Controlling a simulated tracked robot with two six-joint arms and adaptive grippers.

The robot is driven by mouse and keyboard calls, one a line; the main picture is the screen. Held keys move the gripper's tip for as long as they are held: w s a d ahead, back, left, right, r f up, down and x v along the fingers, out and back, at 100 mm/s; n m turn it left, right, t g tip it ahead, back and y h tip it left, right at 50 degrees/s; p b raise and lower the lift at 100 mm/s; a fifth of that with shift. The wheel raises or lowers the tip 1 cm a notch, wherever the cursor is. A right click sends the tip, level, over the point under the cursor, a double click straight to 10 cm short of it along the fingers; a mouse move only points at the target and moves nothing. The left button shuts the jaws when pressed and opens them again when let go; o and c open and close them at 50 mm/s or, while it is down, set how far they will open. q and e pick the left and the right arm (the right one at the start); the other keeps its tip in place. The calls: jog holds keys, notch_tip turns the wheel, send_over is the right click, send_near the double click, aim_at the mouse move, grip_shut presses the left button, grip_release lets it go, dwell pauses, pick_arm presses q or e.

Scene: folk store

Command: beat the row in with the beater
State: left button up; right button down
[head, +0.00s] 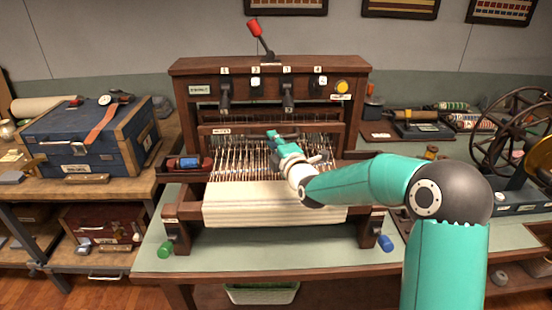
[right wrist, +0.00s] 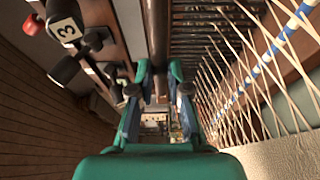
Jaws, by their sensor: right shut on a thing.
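The wooden loom (head: 345,130) stands on the table with pale warp threads (head: 235,160) and cream cloth (head: 270,207) at its front. The beater (head: 240,128) is a brown crossbar with a small label, behind the threads. My right gripper (head: 272,137) reaches over the threads and is shut on the beater's bar. In the right wrist view the dark round bar (right wrist: 157,40) runs between its fingers (right wrist: 160,88). The grip point itself is partly hidden by the fingers. My left gripper is not in view.
Numbered levers (head: 288,95) and a yellow button (head: 342,87) sit on the loom's upper front; a red-handled lever (head: 258,35) rises on top. A blue shuttle (head: 187,163) lies at the left. A blue chest (head: 85,140) and a spoked wheel (head: 515,130) flank the loom.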

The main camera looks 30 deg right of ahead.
jog(key=s+a+b, duration=0.4)
jog(key=s+a, duration=0.1)
jog(key=s, duration=0.4)
jog(key=shift+s+a+f, duration=0.15)
jog(key=shift+a+f, duration=0.15)
jog(key=shift+a, duration=0.1)
